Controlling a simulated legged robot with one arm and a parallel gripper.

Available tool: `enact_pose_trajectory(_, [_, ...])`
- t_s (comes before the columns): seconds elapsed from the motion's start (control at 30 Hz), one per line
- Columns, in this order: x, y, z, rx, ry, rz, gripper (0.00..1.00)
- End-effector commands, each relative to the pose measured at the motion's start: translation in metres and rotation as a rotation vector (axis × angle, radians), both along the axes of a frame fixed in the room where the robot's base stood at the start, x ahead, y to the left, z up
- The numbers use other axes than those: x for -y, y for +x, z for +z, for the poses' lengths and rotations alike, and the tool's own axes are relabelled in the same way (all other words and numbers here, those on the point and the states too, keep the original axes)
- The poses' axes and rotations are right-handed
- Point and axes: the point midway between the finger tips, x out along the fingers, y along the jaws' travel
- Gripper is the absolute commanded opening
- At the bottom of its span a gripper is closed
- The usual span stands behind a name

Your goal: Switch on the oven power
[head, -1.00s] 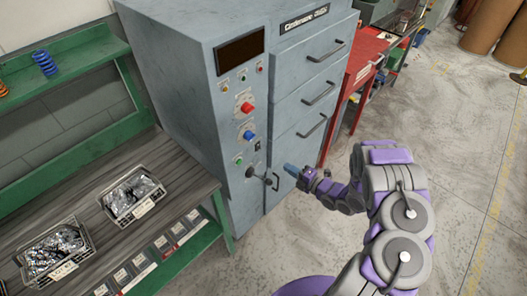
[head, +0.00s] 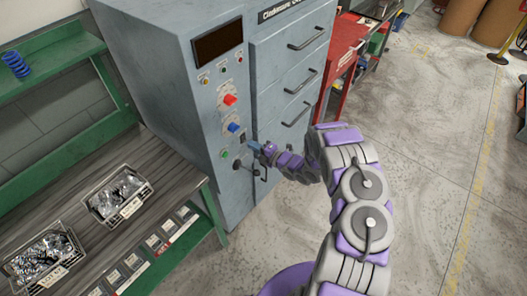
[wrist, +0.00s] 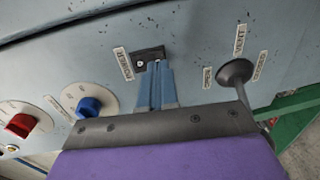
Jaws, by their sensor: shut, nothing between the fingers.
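The grey oven (head: 180,90) stands in the middle of the head view, with its control panel facing me. Its power switch is a small black rocker beside a "POWER" label, and it shows in the wrist view (wrist: 149,59). My gripper (wrist: 157,68) is shut and empty. Its blue fingertips are at the lower edge of the switch and cover part of it; I cannot tell if they touch. In the head view my gripper (head: 250,145) is at the panel, close to the switch. I cannot tell the switch's position.
A blue knob (wrist: 88,107) and a red knob (wrist: 20,125) lie left of the switch in the wrist view. A black vent lever (wrist: 235,73) stands out to the right. A green workbench (head: 215,205) with parts bins is at the left.

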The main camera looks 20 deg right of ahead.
Motion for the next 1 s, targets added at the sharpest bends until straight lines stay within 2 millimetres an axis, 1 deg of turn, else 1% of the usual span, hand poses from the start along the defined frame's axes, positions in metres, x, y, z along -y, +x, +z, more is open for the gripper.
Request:
enact_pose_trajectory(0.03, [-0.005, 0.005, -0.001, 0.0, 0.001, 0.001, 0.0])
enact_pose_trajectory(0.1, [-0.008, 0.01, -0.002, -0.001, 0.001, 0.0, 0.0])
enact_pose_trajectory(0.23, [-0.012, 0.016, -0.003, -0.001, -0.001, 0.0, 0.0])
enact_pose_trajectory(0.67, [-0.013, 0.017, -0.003, 0.002, 0.001, 0.0, 0.0])
enact_pose_trajectory(0.83, [-0.015, 0.02, -0.007, 0.027, 0.019, 0.0, 0.0])
enact_pose_trajectory(1.0, [-0.014, 0.02, -0.003, 0.023, 0.017, 0.0, 0.0])
